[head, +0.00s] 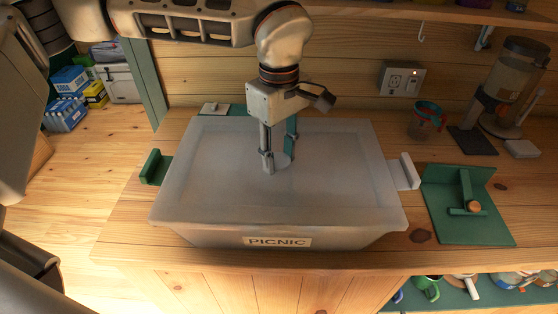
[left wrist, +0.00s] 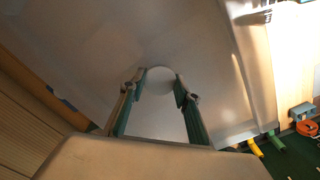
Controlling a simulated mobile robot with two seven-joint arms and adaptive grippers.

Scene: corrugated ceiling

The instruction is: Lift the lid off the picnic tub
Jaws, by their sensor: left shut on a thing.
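The picnic tub (head: 325,238) is a pale, cloudy box on the wooden counter, with a "PICNIC" label on its front. Its broad greyish lid (head: 205,185) lies level over the top; I cannot tell whether there is a gap beneath it. A round pale knob (head: 285,161) sits near the lid's middle. My left gripper (head: 277,163) points down from above, with its fingers shut on the knob. In the left wrist view the fingertips (left wrist: 160,82) stand on either side of the pale knob (left wrist: 160,76). My right gripper is not in view.
A green block (head: 153,167) and a pale block (head: 408,171) stand beside the tub's ends. A green stand with a wooden knob (head: 473,207) is at right. Behind are a cup (head: 425,120) and a clear dispenser (head: 515,85). A shelf edge (head: 430,12) runs above.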

